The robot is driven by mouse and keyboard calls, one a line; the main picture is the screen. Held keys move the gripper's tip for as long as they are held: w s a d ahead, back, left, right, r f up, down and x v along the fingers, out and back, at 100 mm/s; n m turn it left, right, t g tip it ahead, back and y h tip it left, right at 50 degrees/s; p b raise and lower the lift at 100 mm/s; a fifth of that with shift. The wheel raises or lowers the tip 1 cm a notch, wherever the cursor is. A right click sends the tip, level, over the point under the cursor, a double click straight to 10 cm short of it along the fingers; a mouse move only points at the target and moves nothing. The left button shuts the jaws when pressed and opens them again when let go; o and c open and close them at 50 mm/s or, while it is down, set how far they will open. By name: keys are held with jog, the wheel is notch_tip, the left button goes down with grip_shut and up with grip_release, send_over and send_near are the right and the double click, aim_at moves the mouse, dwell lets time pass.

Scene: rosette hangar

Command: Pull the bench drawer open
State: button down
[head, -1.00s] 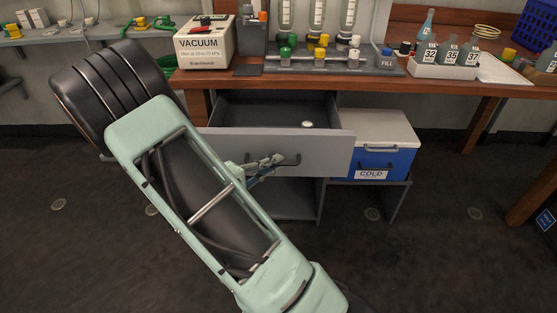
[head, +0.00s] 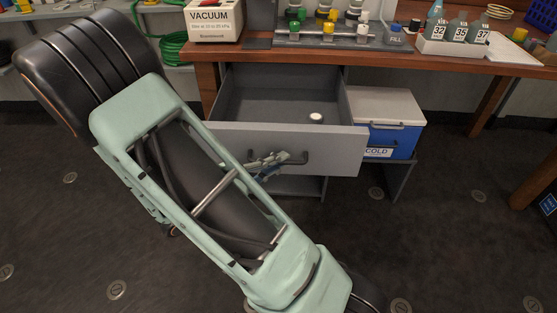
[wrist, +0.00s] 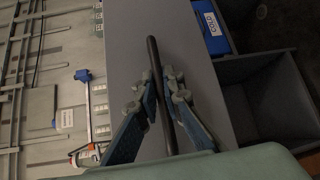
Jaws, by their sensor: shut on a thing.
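The grey bench drawer (head: 335,143) stands well open below the wooden bench top in the head view. Its inside shows, with a small round white object (head: 316,117) on its floor. My gripper (head: 268,163) is at the dark bar handle (head: 297,158) on the drawer front. In the wrist view, my gripper (wrist: 164,92) has a finger on each side of the handle (wrist: 157,75) and is shut on it. The drawer front (wrist: 125,60) lies behind the handle. My arm hides the drawer's left part in the head view.
A blue cooler (head: 388,140) with a white lid stands on a low shelf right of the drawer. The bench top (head: 440,62) carries a vacuum box (head: 213,20), a valve rack and a bottle tray (head: 452,48). The floor (head: 440,230) in front is clear.

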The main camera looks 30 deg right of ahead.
jog(key=c, duration=2.1)
grip_release()
jog(key=v, duration=1.2)
